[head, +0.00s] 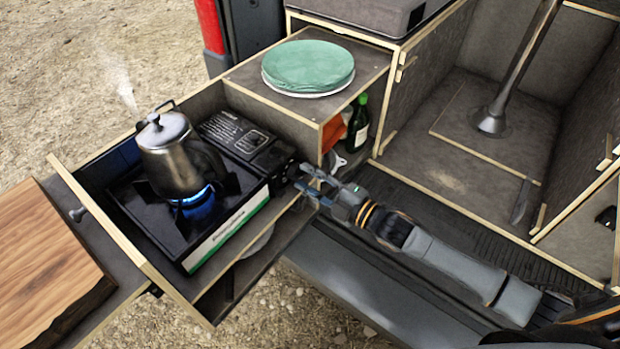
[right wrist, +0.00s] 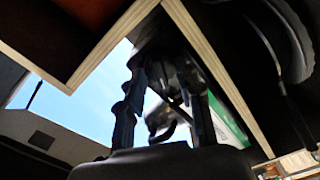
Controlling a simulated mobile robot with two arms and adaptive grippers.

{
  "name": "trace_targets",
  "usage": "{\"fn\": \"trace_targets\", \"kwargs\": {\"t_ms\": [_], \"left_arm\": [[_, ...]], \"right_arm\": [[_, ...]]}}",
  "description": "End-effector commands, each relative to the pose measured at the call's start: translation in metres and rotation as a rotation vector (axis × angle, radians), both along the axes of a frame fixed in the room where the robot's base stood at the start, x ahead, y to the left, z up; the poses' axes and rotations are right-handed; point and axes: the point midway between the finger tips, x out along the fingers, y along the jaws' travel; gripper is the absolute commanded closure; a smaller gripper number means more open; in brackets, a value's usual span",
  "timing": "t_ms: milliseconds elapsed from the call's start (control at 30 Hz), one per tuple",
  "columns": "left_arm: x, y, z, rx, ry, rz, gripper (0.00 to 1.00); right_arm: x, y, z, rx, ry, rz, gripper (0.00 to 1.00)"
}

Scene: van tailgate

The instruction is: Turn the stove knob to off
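The black camping stove (head: 225,200), with a green and white front strip, sits in the pull-out drawer. A blue flame (head: 196,200) burns under the steel kettle (head: 170,152), which steams. The dark stove knob (head: 293,170) is at the stove's right end. My right gripper (head: 303,180) is beside the knob with its fingers apart, pointing left toward it. I cannot tell whether they touch it. In the right wrist view the two fingers (right wrist: 165,85) stand apart before the dark stove end. My left gripper is not in view.
The drawer's wooden front wall and rim (head: 120,245) border the stove. A cutting board (head: 45,265) lies at the left. A green-topped round stack (head: 308,68) is on the cabinet, and a green bottle (head: 358,122) stands in the cubby behind my gripper.

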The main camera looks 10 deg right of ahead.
Motion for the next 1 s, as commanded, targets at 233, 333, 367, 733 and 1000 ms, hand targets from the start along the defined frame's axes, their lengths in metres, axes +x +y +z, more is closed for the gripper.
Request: {"fn": "trace_targets", "kwargs": {"t_ms": [233, 333, 367, 733, 1000], "left_arm": [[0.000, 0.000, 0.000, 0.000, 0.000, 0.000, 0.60], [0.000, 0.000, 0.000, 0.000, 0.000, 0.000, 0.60], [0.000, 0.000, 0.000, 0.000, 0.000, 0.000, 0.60], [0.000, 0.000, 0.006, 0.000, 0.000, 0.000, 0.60], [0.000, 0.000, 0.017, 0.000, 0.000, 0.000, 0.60]], "right_arm": [[0.000, 0.000, 0.000, 0.000, 0.000, 0.000, 1.00], [0.000, 0.000, 0.000, 0.000, 0.000, 0.000, 1.00], [0.000, 0.000, 0.000, 0.001, 0.001, 0.000, 1.00], [0.000, 0.000, 0.001, 0.084, 0.066, 0.000, 1.00], [-0.001, 0.000, 0.001, 0.259, 0.203, 0.000, 1.00]]}}
